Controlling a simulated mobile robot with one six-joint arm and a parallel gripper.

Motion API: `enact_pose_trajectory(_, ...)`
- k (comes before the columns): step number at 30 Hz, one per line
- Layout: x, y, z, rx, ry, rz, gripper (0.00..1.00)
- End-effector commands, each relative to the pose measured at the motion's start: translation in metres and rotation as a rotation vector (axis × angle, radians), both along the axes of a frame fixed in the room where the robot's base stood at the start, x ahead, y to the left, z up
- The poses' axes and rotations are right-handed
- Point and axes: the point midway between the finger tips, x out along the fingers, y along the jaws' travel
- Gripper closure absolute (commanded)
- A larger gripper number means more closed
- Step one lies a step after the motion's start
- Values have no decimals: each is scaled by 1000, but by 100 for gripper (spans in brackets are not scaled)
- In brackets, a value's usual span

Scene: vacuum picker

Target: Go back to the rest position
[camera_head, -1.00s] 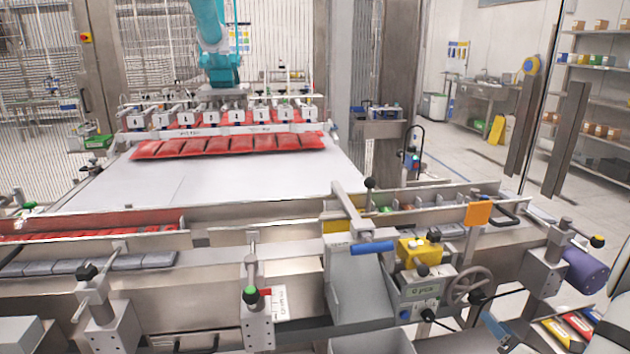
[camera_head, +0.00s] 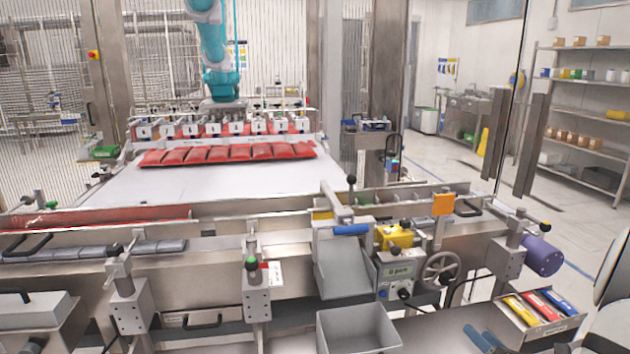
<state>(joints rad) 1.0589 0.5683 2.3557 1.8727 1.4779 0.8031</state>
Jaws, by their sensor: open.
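Part of my pale grey arm (camera_head: 606,312) stands at the right edge. The gripper is left of and below a small tray of coloured packs (camera_head: 540,306).
A steel conveyor frame (camera_head: 200,280) with clamp posts runs across the front. A grey bin (camera_head: 356,330) sits below a chute (camera_head: 345,268). A handwheel (camera_head: 441,270) is nearby. Red pouches (camera_head: 225,154) lie under a teal arm's picker (camera_head: 220,126) behind. Floor is open at right.

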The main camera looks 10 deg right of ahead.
Motion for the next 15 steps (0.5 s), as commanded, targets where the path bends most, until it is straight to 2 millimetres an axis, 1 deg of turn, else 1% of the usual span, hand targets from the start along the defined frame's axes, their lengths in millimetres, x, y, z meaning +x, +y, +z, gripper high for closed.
enact_pose_trajectory(1, 4, 12, 7, -27, 3, 42, 39)
enact_pose_trajectory(3, 8, 30, 14, -72, 8, 106, 39)
enact_pose_trajectory(5, 11, 46, 21, -116, 13, 167, 39)
enact_pose_trajectory(8, 13, 78, 32, -201, 18, 285, 39)
enact_pose_trajectory(11, 13, 115, 46, -315, 17, 431, 39)
enact_pose_trajectory(14, 5, 162, 62, -473, 6, 625, 39)
enact_pose_trajectory(15, -1, 183, 69, -554, -4, 718, 39)
